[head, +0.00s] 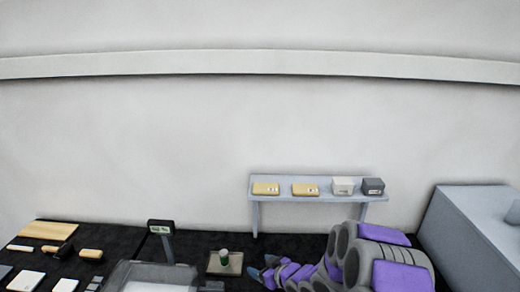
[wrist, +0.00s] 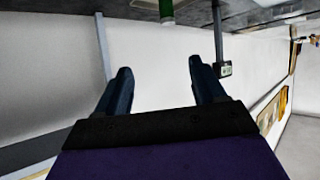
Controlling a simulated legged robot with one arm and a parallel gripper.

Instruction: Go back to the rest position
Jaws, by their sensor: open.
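My gripper (head: 264,270) is low in the head view, at the end of my purple and grey arm. In the wrist view its two dark fingers (wrist: 158,88) stand apart with nothing between them. A small green and white object (head: 224,256) stands on a beige tray (head: 235,268), left of my gripper and apart from it. A green object (wrist: 166,10) also shows at the top edge of the wrist view, beyond the fingers.
A shelf (head: 320,197) behind holds two yellow boxes, a white box and a dark box. A display on a post (head: 160,227) stands by a clear-sided container (head: 150,276). Flat pieces and tools lie at left. A grey-blue block (head: 470,240) stands at right.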

